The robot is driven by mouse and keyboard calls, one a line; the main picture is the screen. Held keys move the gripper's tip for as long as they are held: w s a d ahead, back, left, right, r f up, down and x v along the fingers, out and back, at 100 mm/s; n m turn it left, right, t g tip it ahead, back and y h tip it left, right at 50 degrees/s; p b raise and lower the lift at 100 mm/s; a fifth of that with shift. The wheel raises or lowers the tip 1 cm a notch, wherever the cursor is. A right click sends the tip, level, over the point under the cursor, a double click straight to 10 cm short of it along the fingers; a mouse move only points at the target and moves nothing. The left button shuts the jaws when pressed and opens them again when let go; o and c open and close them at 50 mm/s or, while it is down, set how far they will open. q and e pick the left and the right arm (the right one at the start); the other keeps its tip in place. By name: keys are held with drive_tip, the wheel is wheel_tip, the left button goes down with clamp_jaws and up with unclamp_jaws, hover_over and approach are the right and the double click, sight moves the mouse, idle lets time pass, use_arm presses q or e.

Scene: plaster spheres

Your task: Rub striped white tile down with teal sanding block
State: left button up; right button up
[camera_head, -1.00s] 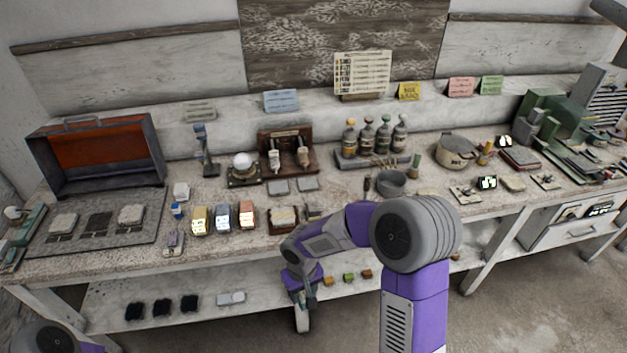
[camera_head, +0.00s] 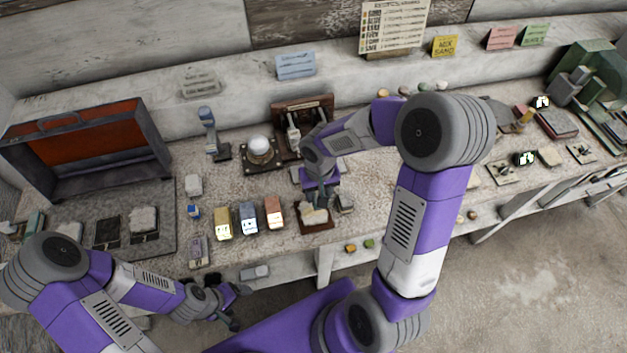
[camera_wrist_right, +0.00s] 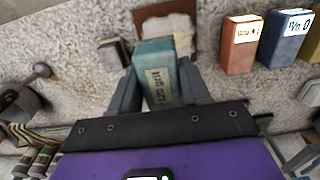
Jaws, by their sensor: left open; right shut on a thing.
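A teal sanding block (camera_wrist_right: 155,62) with a pale label is clamped between the fingers of my right gripper (camera_wrist_right: 160,88). In the head view my right gripper (camera_head: 321,196) is just over a whitish tile (camera_head: 312,215) in a brown wooden tray (camera_head: 319,228). In the right wrist view the tile (camera_wrist_right: 168,24) lies just past the block, partly covered by it. I cannot tell whether block and tile touch, and no stripes are clear. My left gripper (camera_head: 229,305) is open and empty, in front of the bench's front edge.
Yellow (camera_head: 223,224), blue (camera_head: 248,218) and orange (camera_head: 273,212) blocks stand left of the tray. A small grey block (camera_head: 345,203) sits right of it. A lamp-like white sphere (camera_head: 258,145) stands behind. An open orange-lined case (camera_head: 80,145) is at left.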

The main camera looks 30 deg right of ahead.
drive_tip(key=shift+s+f+b, duration=0.25)
drive_tip(key=shift+f+b, duration=0.3)
drive_tip(key=shift+f, duration=0.3)
wheel_tip(320, 180, down, 3)
drive_tip(key=shift+w+r+b, duration=0.1)
drive_tip(key=shift+w+b, duration=0.05)
drive_tip(key=shift+b, duration=0.9)
drive_tip(key=shift+f+b, duration=1)
drive_tip(key=shift+f, duration=0.1)
drive_tip(key=shift+f+b, duration=0.25)
drive_tip(key=shift+b, duration=0.05)
